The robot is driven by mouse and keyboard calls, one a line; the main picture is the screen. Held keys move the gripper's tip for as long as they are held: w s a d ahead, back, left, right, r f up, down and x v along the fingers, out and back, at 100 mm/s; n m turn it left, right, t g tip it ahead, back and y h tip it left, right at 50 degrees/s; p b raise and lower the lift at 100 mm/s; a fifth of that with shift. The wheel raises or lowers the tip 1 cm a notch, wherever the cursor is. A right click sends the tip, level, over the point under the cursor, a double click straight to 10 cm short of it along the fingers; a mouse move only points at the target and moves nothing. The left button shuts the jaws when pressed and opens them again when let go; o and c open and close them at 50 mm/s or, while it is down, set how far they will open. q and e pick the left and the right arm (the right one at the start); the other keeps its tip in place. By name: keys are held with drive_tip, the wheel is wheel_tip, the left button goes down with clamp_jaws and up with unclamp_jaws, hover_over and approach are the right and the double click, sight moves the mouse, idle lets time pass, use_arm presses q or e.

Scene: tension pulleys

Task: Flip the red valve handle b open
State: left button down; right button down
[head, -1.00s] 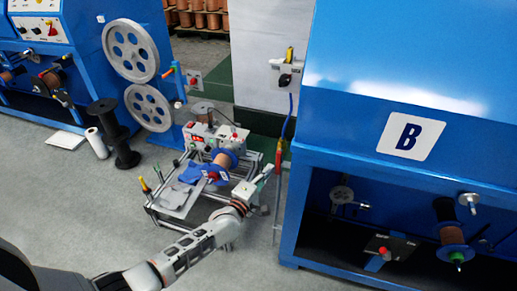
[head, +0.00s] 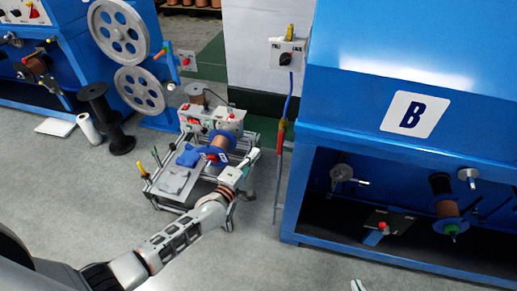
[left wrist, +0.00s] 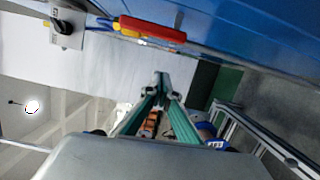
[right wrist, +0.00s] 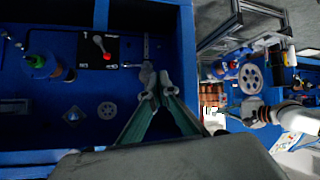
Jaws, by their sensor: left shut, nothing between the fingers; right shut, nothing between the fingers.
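The red valve handle (head: 281,133) sits on a thin vertical pipe beside the left side of machine B, roughly in line with the pipe. It also shows at the top of the left wrist view (left wrist: 153,30), with a yellow part at its end. My left gripper (head: 254,155) is shut and empty, left of and slightly below the handle, apart from it. Its closed fingers (left wrist: 160,88) point towards the white wall panel. My right gripper (head: 357,286) just enters the bottom of the head view. Its fingers (right wrist: 157,80) are shut and empty, facing the machine's open bay.
Blue machine B (head: 330,110) fills the right side. A framed cart (head: 185,190) with a spool and tools stands under my left arm. Grey floor is free in front.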

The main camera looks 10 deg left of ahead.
use_arm(q)
drive_tip(key=v, duration=0.7)
drive_tip(key=shift+d+r+p, duration=0.15)
drive_tip(key=shift+r+p, duration=0.15)
drive_tip(key=shift+p, duration=0.15)
use_arm(e)
drive_tip(key=shift+s+d, duration=0.15)
drive_tip(key=shift+s, duration=0.35)
use_arm(q)
drive_tip(key=shift+s, duration=0.1)
use_arm(e)
drive_tip(key=shift+w+r, duration=0.15)
